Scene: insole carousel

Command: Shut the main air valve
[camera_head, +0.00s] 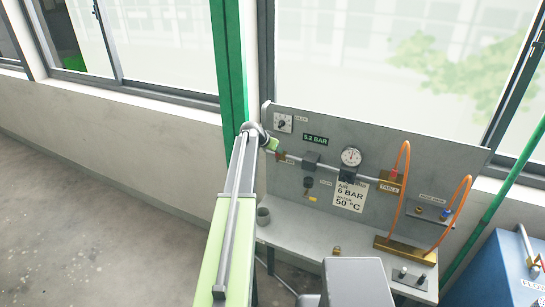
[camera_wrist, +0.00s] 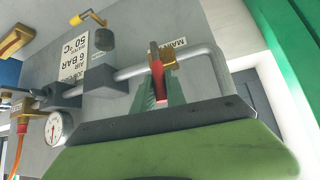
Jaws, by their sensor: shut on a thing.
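The main air valve is a brass body (camera_wrist: 169,61) on a grey pipe, with a red lever (camera_wrist: 157,86) and a partly hidden label beside it. In the wrist view the lever lies across the line of the pipe. My gripper (camera_wrist: 163,94) has its green fingers shut on the red lever. In the head view my gripper (camera_head: 271,144) is at the upper left of the grey panel, at the brass valve body (camera_head: 281,156). The lever is hidden there by my gripper and arm.
The grey panel (camera_head: 420,165) carries a gauge (camera_head: 351,157), a pressure display (camera_head: 316,139), a dial (camera_head: 283,123) and orange hoses (camera_head: 402,180). A green post (camera_head: 229,65) stands close behind my arm.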

